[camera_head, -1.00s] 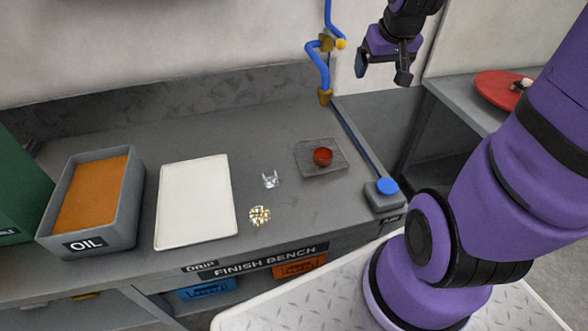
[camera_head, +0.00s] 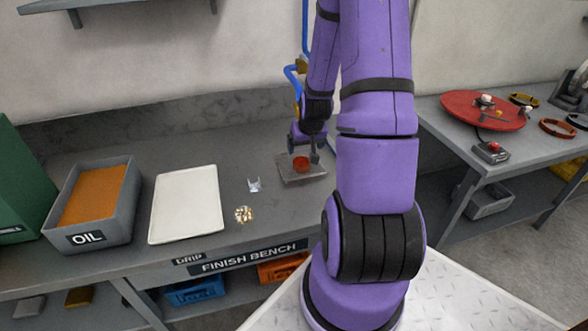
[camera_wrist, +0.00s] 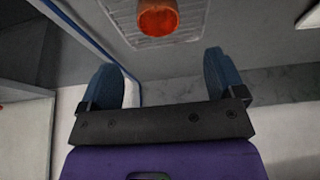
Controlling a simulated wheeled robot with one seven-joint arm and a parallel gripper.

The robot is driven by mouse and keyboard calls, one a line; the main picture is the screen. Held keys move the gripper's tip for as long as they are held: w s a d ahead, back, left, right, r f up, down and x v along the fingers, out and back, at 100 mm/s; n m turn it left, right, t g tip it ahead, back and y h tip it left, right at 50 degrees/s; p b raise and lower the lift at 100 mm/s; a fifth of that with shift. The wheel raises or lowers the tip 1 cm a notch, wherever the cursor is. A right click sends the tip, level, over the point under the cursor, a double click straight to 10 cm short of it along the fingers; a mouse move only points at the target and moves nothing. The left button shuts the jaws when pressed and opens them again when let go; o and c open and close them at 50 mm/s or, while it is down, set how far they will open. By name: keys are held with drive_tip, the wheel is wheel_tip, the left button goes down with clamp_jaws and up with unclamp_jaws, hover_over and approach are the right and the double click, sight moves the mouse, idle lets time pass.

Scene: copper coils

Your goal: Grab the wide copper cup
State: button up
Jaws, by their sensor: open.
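The copper cup (camera_head: 301,163) is a small orange-red cup on a grey ribbed plate (camera_head: 288,175) on the finish bench. It also shows in the wrist view (camera_wrist: 158,18) at the top, cut by the frame edge. My gripper (camera_head: 303,153) is at the plate, close to the cup, in the head view. In the wrist view my gripper (camera_wrist: 165,75) has its two blue fingers spread wide with nothing between them. The cup lies beyond the fingertips there, roughly centred between them. Whether the fingers touch the cup in the head view cannot be told.
A clear pronged piece (camera_head: 254,185) and a gold-white cluster (camera_head: 243,214) lie left of the plate. A white tray (camera_head: 185,205) and an oil bin (camera_head: 104,232) stand farther left. A blue hose (camera_head: 291,77) hangs behind my arm. A red disc (camera_head: 482,110) is on the right bench.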

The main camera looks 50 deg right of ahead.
sight(302, 160)
drive_tip(key=x, duration=0.3)
drive_tip(key=shift+w+f, duration=0.1)
drive_tip(key=shift+f, duration=0.1)
drive_tip(key=shift+s+x, duration=0.1)
drive_tip(key=shift+x, duration=1.5)
drive_tip(key=shift+s+x, duration=0.15)
drive_tip(key=shift+x, duration=1.45)
drive_tip(key=shift+d+f, duration=0.1)
drive_tip(key=c, duration=1.1)
